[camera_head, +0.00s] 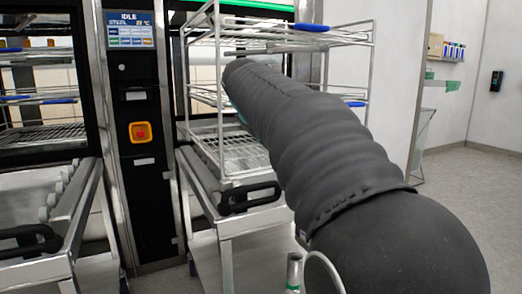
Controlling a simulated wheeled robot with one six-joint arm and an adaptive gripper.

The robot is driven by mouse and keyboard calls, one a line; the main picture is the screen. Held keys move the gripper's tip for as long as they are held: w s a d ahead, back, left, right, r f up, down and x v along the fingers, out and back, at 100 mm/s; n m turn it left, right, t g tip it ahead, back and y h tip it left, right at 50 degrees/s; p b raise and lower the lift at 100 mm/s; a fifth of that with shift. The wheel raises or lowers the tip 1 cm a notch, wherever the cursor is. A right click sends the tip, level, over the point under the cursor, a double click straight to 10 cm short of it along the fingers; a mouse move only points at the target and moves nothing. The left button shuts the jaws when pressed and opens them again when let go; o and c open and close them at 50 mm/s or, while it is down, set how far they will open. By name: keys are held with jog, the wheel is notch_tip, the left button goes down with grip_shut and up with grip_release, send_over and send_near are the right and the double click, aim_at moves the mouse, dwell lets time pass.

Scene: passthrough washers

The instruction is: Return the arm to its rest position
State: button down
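My arm (318,145), in a dark ribbed cover, reaches from the lower right up and away to the middle of the head view. Its far end overlaps the wire rack (372,75) in front of the washer. My gripper cannot be made out; the far end of the arm hides whatever lies beyond it. A small light-blue patch shows at the lower left edge of the arm's far end, too small to identify.
The multi-level rack stands on a steel trolley (255,222) with a black handle (250,197). Left are a control panel (131,30) reading IDLE, a red-and-yellow emergency switch (140,132) and another trolley (62,200). Open floor (480,190) lies at right.

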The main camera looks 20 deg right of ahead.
jog(key=s+a+f+m+g+y, duration=0.1)
jog(key=s+a+f+y, duration=0.2)
jog(key=f, duration=0.4)
jog(key=s+a+f+m+g, duration=0.1)
jog(key=s+a+f, duration=0.2)
jog(key=s+f, duration=0.3)
jog(key=s+a+f+y, duration=0.1)
jog(key=s+a+f, duration=0.1)
jog(key=s+f, duration=0.2)
jog(key=s+a+f+y, duration=0.1)
jog(key=s+a+f, duration=0.2)
jog(key=s, duration=0.7)
jog(key=s+a+f+y, duration=0.1)
jog(key=s+a+f, duration=0.2)
jog(key=s+f, duration=0.3)
jog(key=shift+s+a+f+m, duration=0.25)
jog(key=shift+s+m, duration=0.05)
jog(key=shift+s, duration=0.65)
